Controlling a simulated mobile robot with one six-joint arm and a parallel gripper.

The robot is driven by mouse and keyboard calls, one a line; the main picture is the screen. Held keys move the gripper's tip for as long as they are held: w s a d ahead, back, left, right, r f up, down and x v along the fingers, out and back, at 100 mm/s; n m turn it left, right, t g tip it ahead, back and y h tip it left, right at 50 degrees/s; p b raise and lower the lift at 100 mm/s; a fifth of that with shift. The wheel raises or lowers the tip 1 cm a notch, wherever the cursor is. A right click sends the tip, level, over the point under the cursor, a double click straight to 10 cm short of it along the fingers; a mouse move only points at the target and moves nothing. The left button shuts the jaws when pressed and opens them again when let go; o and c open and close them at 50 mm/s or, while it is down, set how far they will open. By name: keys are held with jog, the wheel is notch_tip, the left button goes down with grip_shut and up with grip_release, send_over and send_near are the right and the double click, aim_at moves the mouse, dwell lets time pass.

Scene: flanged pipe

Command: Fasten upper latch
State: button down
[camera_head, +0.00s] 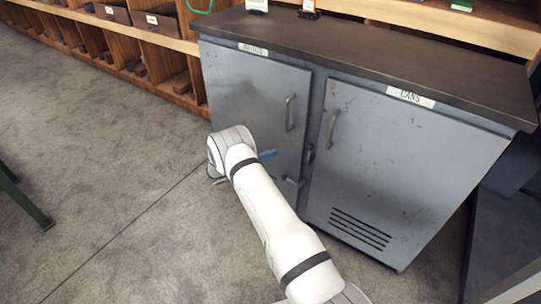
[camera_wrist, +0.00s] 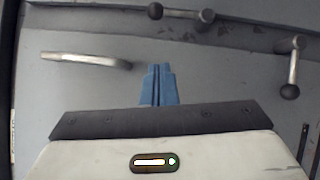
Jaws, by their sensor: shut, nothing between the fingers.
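A grey metal cabinet (camera_head: 400,170) has two doors. The upper latch (camera_head: 310,153) is at the gap between them, its lever lying along the gap; in the wrist view it (camera_wrist: 180,14) is at the top edge with a dark knob. The lower latch (camera_head: 290,181) points sideways over the left door; it also shows at the right of the wrist view (camera_wrist: 292,65). My gripper (camera_head: 268,154) is in front of the left door, left of the upper latch. Its blue fingers (camera_wrist: 158,85) are shut and empty, apart from both latches.
The left door handle (camera_head: 290,113) is above the latches, and it shows at the left of the wrist view (camera_wrist: 85,59). The right door handle (camera_head: 332,128) is nearby. Wooden shelves (camera_head: 150,50) stand behind. The floor (camera_head: 90,150) at the left is mostly clear.

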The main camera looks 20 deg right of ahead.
jog(key=d, duration=0.3)
jog(key=s+d+r, duration=0.1)
jog(key=d, duration=0.2)
jog(key=s+d, duration=0.1)
jog(key=d, duration=0.3)
jog(key=shift+d+r, duration=0.1)
jog(key=shift+r, duration=0.2)
jog(key=shift+a+r, duration=0.1)
jog(key=shift+a, duration=0.15)
